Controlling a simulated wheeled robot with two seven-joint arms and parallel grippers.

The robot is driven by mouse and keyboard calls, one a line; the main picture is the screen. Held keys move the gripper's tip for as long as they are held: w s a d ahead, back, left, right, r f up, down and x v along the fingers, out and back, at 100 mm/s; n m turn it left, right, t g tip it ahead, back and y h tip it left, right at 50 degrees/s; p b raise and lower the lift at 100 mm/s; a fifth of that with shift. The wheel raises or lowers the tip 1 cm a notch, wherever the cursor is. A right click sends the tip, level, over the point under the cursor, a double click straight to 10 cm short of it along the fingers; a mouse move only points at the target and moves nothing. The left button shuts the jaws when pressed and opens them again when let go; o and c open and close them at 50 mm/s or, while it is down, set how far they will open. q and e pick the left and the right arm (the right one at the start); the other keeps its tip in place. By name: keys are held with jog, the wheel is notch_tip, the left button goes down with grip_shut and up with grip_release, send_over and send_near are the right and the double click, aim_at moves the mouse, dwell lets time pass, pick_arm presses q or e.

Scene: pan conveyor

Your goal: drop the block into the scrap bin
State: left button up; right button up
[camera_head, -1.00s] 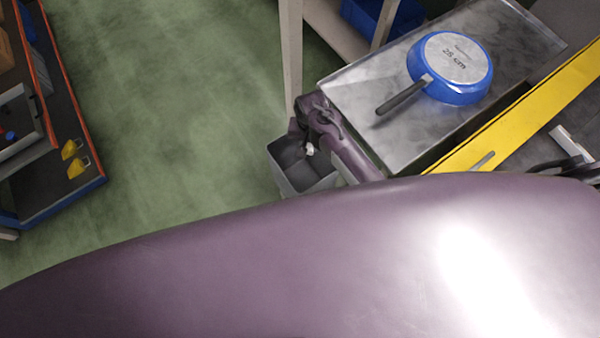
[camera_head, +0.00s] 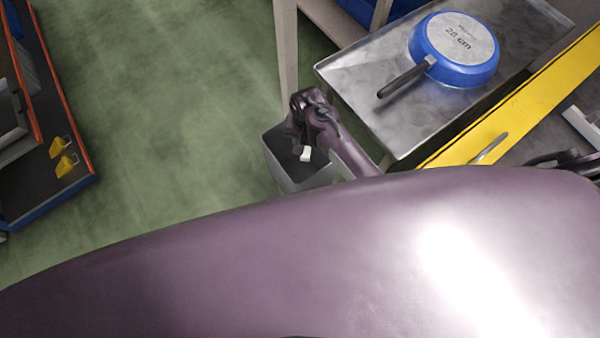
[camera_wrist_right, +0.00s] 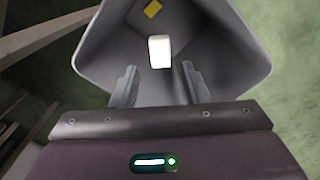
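The scrap bin (camera_head: 318,178) is a grey open box on the floor beside the steel table. My right gripper (camera_head: 303,146) points down over its opening. In the right wrist view the right gripper (camera_wrist_right: 158,82) has its fingers wide apart. The white block (camera_wrist_right: 159,51) is beyond the fingertips, touching neither finger, against the inside of the bin (camera_wrist_right: 232,50). I cannot tell whether it is in the air or resting. The block (camera_head: 305,154) also shows just below the gripper in the head view. My left gripper is not in view.
A blue pan (camera_head: 455,68) lies upside down on the steel table (camera_head: 365,75), right of the bin. A yellow rail (camera_head: 520,105) runs alongside. A small yellow piece (camera_wrist_right: 152,9) shows inside the bin. Green floor left of the bin is clear.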

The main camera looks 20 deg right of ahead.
jog(key=shift+o, duration=0.8)
notch_tip(320, 180, up, 8)
jog(key=shift+f, duration=0.1)
